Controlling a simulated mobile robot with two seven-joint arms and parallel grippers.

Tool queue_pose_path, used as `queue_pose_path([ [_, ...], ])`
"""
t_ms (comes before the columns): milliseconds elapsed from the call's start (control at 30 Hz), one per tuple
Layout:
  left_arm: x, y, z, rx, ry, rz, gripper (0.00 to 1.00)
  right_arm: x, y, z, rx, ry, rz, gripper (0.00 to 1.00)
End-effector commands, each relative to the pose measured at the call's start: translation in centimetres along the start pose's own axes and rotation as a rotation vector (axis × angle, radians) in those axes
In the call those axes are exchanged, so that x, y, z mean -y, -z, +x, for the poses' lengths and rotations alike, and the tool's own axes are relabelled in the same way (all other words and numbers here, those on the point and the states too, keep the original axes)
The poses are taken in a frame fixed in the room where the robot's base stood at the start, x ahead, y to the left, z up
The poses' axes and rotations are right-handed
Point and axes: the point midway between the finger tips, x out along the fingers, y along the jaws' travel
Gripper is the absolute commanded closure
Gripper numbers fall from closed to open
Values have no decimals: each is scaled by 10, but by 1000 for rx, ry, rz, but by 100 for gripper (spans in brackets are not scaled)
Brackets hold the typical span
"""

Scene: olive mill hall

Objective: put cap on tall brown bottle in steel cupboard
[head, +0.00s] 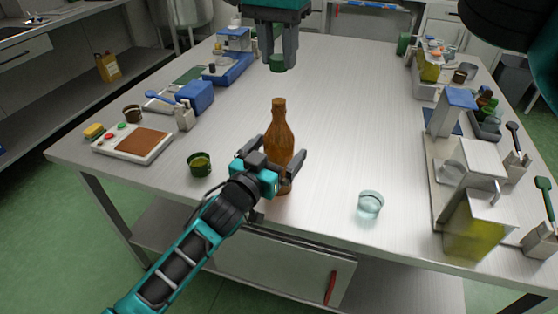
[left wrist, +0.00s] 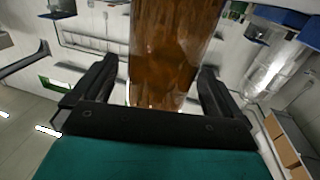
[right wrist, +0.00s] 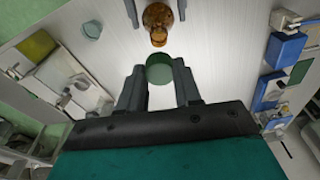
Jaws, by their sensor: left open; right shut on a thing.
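The tall brown bottle (head: 280,138) stands upright near the front middle of the table, its neck bare. My left gripper (head: 284,184) is open around its lower body; the left wrist view shows the bottle (left wrist: 168,50) between the two spread fingers, and contact cannot be told. My right gripper (head: 279,64) is shut on a green cap (head: 277,63), held behind and above the bottle in the head view. The right wrist view shows the cap (right wrist: 159,68) between the fingertips, apart from the bottle's mouth (right wrist: 158,38). A steel cupboard front (head: 270,268) with a red handle is under the table.
A dark green round container (head: 200,164) stands left of the bottle, and a clear glass (head: 370,204) stands right. A control box with a brown pad (head: 140,143) and blue devices line the left side. A machine with a yellow-green tank (head: 474,228) fills the right. The table centre is clear.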

Motion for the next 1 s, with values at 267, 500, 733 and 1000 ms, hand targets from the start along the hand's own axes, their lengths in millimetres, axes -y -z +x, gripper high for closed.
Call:
queue_pose_path([
  [267,-1,1,12,-1,-2,0,0,0,0,0,0,0,0,94],
  [500,0,0,11,-1,-1,0,3,0,0,0,0,0,0,94],
  [733,0,0,11,-1,-1,0,25,0,0,0,0,0,0,94],
  [1000,0,0,11,0,-1,0,51,0,0,0,0,0,0,94],
])
